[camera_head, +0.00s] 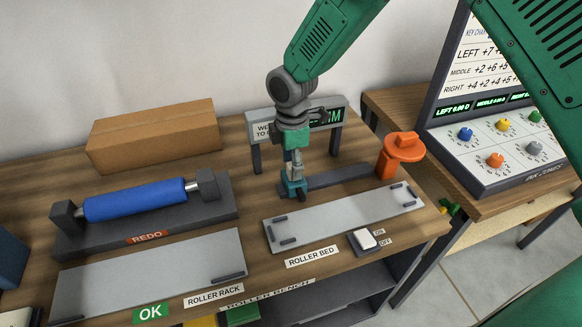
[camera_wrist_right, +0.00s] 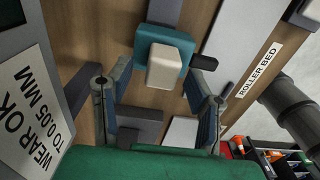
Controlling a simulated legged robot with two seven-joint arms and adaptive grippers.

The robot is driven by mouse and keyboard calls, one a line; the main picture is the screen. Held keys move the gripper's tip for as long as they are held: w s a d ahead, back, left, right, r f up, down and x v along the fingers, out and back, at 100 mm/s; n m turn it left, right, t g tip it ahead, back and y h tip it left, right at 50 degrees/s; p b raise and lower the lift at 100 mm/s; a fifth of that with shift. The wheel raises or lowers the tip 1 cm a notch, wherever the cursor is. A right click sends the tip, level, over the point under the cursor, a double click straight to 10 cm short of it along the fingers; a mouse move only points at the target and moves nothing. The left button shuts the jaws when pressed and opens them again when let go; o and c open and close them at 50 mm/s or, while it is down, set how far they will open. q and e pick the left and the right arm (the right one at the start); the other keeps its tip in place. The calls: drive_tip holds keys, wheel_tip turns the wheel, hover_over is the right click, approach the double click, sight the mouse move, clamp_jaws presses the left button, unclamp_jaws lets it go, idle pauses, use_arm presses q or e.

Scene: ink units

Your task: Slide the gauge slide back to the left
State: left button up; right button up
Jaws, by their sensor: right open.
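The gauge slide is a teal block with a pale knob (camera_wrist_right: 163,66), in the right wrist view on a dark rail. In the head view the rail (camera_head: 340,177) runs right from my right gripper (camera_head: 294,180), toward an orange round-topped post (camera_head: 403,152). The slide sits toward the rail's left part there, largely covered by the gripper. My right gripper points down over it, open, its fingers to either side of the knob in the wrist view (camera_wrist_right: 158,80). I cannot tell whether they touch it. My left gripper is out of view.
The wear display (camera_head: 325,117) stands close behind the gripper. The roller bed plate (camera_head: 345,217) with pins lies in front. A blue roller (camera_head: 135,200) in its dark cradle and a cardboard box (camera_head: 155,137) are to the left. A knob panel (camera_head: 500,145) stands right.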

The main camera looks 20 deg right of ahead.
wheel_tip(320, 180, up, 10)
drive_tip(key=shift+w, duration=0.15)
drive_tip(key=shift+r, duration=0.1)
idle(0.4)
